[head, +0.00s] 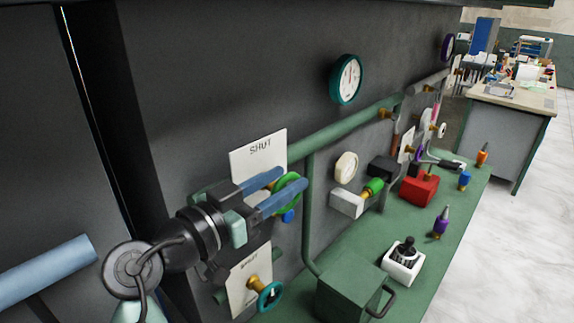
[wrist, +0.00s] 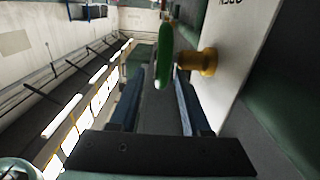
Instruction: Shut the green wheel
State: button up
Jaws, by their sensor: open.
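The green wheel (head: 291,187) is mounted on the dark wall, in front of a white placard reading SHUT (head: 258,150). In the wrist view the green wheel (wrist: 165,55) shows nearly edge-on, on a brass stem (wrist: 197,63). My gripper (head: 293,178) is open, its two blue fingers reaching to the wheel and partly covering it. In the wrist view the wheel's near rim lies at the gap between my fingertips (wrist: 160,80). Whether a finger touches the rim I cannot tell.
A teal wheel (head: 269,295) sits below on its own placard. A green pipe (head: 345,132) runs along the wall beneath a round gauge (head: 346,79). The green bench (head: 440,255) holds a green box (head: 350,290), a white holder (head: 404,265) and a red block (head: 419,188).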

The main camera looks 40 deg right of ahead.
jog(key=shift+w+d, duration=0.1)
jog(key=shift+d, duration=0.6)
grip_shut()
